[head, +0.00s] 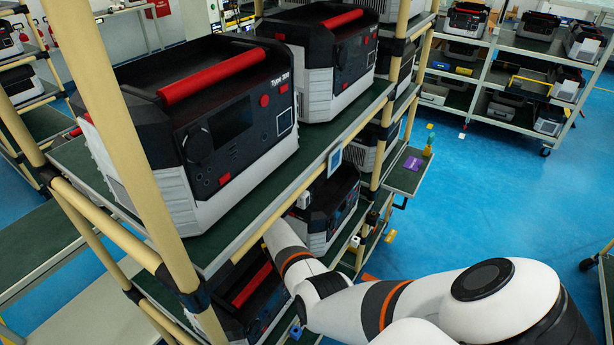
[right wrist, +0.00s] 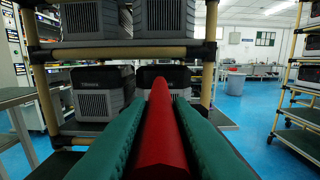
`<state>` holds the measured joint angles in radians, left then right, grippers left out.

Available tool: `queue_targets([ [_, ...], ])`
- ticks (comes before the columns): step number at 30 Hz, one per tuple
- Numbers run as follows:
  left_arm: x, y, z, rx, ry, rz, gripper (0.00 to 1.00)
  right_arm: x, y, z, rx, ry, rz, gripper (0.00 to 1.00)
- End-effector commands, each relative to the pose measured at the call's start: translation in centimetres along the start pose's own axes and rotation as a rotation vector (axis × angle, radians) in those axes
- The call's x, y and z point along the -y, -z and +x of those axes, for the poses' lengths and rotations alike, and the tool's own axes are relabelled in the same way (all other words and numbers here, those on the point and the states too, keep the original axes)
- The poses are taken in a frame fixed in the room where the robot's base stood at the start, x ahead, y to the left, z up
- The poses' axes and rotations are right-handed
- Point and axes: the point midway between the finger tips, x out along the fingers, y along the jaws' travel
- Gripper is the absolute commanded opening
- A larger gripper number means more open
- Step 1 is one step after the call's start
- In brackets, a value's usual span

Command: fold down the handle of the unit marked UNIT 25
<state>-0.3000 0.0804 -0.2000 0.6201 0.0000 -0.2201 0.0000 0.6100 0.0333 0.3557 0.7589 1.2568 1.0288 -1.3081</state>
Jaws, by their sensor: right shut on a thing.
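My right gripper (right wrist: 157,108) has its two green fingers on either side of a red handle (right wrist: 160,135) and is shut on it. The handle runs away from the camera between the fingers. In the head view my right arm reaches in below the upper shelf, and the upper shelf hides its gripper. Black and white units with red bar handles stand on the lower level: one (head: 327,205) right of my arm, one with a red handle (head: 251,285) lower left. I cannot read a UNIT 25 mark, or tell from the head view which unit's handle is held. My left gripper is not in view.
Cream rack posts (head: 130,150) rise close to my arm. Blue floor (head: 480,190) is open to the right. Another loaded rack (head: 510,60) stands behind.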

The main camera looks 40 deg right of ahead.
Motion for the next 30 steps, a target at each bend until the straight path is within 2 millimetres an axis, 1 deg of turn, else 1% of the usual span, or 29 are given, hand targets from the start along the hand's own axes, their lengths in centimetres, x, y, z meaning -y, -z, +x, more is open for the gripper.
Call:
queue_targets([
  [5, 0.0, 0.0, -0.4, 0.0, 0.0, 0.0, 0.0, 0.8, 0.1, -0.1, -0.003, 0.001, 0.132, 0.0],
  [9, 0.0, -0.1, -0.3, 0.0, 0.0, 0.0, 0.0, 1.7, 0.3, -0.1, -0.002, 0.0, 0.278, 0.0],
  [12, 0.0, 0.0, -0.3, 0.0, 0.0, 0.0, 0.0, 2.0, 0.5, -0.1, -0.001, 0.0, 0.343, 0.0],
  [15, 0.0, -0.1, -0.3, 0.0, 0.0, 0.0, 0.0, 2.2, 0.5, -0.1, -0.001, 0.0, 0.368, 0.0],
  [22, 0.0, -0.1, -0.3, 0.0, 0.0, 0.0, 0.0, 2.2, 0.5, -0.1, -0.001, 0.0, 0.368, 0.0],
  [23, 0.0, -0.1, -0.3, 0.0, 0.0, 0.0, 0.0, 2.2, 0.5, -0.1, -0.001, 0.0, 0.368, 0.21],
  [24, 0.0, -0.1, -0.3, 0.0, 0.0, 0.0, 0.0, 2.2, 0.5, -0.1, -0.001, 0.0, 0.367, 0.28],
  [27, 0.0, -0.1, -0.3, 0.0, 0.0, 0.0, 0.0, 2.1, 0.5, 0.0, -0.001, 0.0, 0.367, 0.42],
  [30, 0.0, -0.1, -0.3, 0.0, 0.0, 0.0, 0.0, 2.1, 0.5, 0.0, -0.001, 0.0, 0.367, 0.42],
])
